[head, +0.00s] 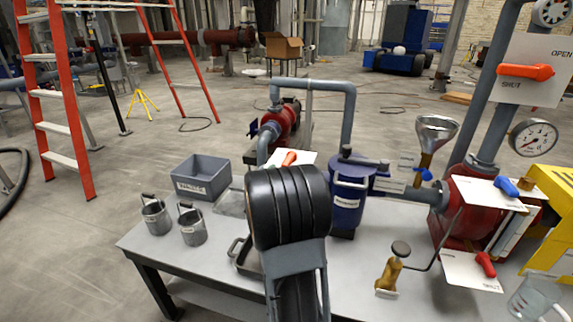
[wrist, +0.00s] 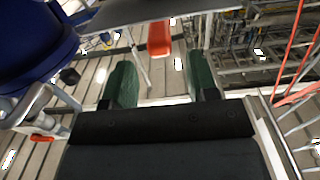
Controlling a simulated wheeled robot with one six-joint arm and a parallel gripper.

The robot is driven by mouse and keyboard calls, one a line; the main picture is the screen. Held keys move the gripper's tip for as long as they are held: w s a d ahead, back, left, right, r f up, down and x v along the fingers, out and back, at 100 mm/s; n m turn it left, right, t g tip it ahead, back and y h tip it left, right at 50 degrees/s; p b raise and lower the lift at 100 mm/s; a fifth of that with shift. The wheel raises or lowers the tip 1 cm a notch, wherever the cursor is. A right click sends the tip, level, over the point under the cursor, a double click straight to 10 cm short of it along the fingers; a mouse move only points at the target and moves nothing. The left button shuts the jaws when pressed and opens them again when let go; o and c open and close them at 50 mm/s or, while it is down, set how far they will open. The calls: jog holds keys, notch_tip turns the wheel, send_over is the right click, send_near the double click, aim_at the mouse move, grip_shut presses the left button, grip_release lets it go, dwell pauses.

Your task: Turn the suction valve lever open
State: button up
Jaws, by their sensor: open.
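An orange-red lever (wrist: 159,38) shows in the wrist view, ahead of and between the fingertips of my gripper (wrist: 162,80). My gripper is open, its two green fingers apart, with nothing between them. The lever appears a little beyond the tips, with no contact visible. In the head view an orange lever (head: 289,158) lies by a white plate (head: 306,156) beside the grey pipe near the red pump (head: 283,122). This looks like the same lever; its label cannot be read. My arm hides my gripper and part of the plate in the head view.
A blue lidded vessel (head: 348,195) stands close right of my arm. A grey bin (head: 203,177) and two small pails are on the table's left. Other levers, a funnel (head: 436,132) and gauges stand at the right. A grey pipe arches over the pump.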

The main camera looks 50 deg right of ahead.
aim_at(291, 156)
jog(key=x, duration=0.6)
jog(key=shift+w+d, duration=0.15)
jog(key=shift+d, duration=0.1)
jog(key=shift+c, duration=0.4)
grip_shut()
